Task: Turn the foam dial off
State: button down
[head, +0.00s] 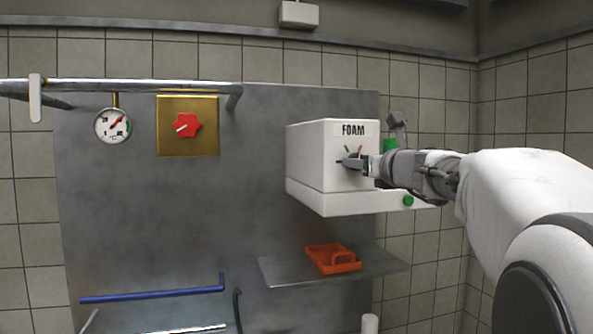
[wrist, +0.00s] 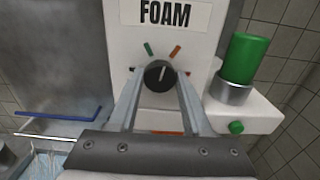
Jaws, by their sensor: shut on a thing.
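The foam dial (wrist: 159,76) is a round black knob with a white pointer line on the front of the white foam box (head: 305,155). Its pointer stands nearly upright, tilted slightly right, between a green mark (wrist: 149,49) at upper left and an orange mark (wrist: 175,52) at upper right. My gripper (wrist: 160,84) is shut on the dial, one finger on each side. In the head view my gripper (head: 367,165) reaches the box front from the right and partly hides the dial (head: 352,160).
A green cylinder (wrist: 239,58) in a grey collar and a green button (wrist: 236,127) are right of the dial. An orange tray (head: 333,258) sits on the metal shelf (head: 285,270) below. A gauge (head: 112,126) and a red knob (head: 185,126) are far left.

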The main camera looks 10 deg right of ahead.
jog(key=n+b, duration=1.2)
jog(key=n, duration=0.8)
jog(key=shift+n, duration=0.3)
dwell(0.4)
jog(key=shift+c, duration=1.7)
grip_release()
jog(key=shift+s, duration=0.1)
